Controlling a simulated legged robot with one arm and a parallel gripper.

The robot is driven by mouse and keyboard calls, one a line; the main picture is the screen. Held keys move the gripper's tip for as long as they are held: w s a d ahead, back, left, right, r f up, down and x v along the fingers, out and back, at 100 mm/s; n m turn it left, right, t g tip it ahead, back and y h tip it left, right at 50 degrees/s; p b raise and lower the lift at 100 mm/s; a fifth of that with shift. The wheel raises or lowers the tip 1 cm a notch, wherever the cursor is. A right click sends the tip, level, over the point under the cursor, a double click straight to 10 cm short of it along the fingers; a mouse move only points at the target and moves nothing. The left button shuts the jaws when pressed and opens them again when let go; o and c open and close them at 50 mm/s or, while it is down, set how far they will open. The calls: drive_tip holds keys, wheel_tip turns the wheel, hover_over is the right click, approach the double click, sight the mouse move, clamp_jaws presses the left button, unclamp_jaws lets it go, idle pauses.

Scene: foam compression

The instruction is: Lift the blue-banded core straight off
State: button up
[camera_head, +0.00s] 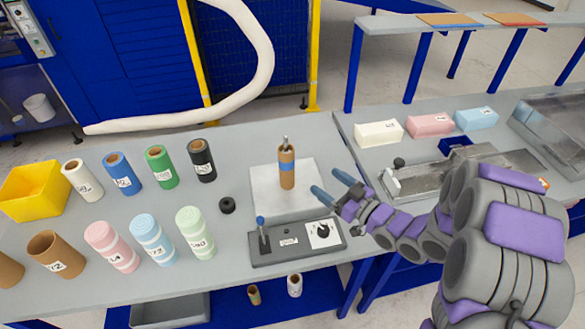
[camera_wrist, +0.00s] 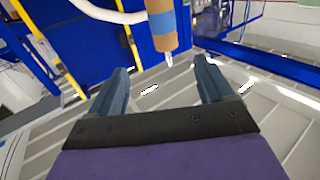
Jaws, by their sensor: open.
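The blue-banded core (camera_head: 287,178) is a brown cardboard tube with a blue band around its middle. It stands upright on a pale square plate (camera_head: 265,205), with a metal spindle tip showing at its top. My gripper (camera_head: 325,181) is open and empty, just right of the core, with its fingertips pointing towards it. The fingers do not touch the core. In the wrist view the core (camera_wrist: 156,6) appears at the top, ahead of and between the two open fingers of my gripper (camera_wrist: 162,75).
A control box (camera_head: 297,241) with a lever and a knob sits in front of the plate. A black ring (camera_head: 227,205) lies left of it. Several labelled rolls and a yellow bin (camera_head: 35,190) fill the table's left. Foam blocks (camera_head: 429,124) stand on the right bench.

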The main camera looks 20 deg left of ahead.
approach(292, 163)
drive_tip(key=x, duration=0.4)
drive_tip(key=shift+s+a+r+b, duration=0.2)
drive_tip(key=shift+a+r+b, duration=0.15)
drive_tip(key=shift+a, duration=0.05)
drive_tip(key=shift+w+a, duration=0.2)
drive_tip(key=shift+a, duration=0.1)
drive_tip(key=x, duration=0.2)
drive_tip(key=b+x, duration=0.1)
drive_tip(key=x, duration=0.4)
drive_tip(key=shift+w+f+b, duration=0.1)
drive_tip(key=shift+f+b, duration=0.15)
drive_tip(key=shift+b, duration=0.05)
drive_tip(key=shift+w+a, duration=0.2)
drive_tip(key=shift+w, duration=0.05)
drive_tip(key=shift+w+r, duration=0.15)
drive_tip(key=shift+w, duration=0.15)
drive_tip(key=shift+w+a, duration=0.1)
drive_tip(key=shift+a, duration=0.45)
drive_tip(key=shift+c, duration=0.3)
drive_tip(key=shift+a, duration=0.3)
drive_tip(key=shift+c, duration=1.4)
drive_tip(key=shift+d, duration=0.4)
drive_tip(key=c, duration=0.7)
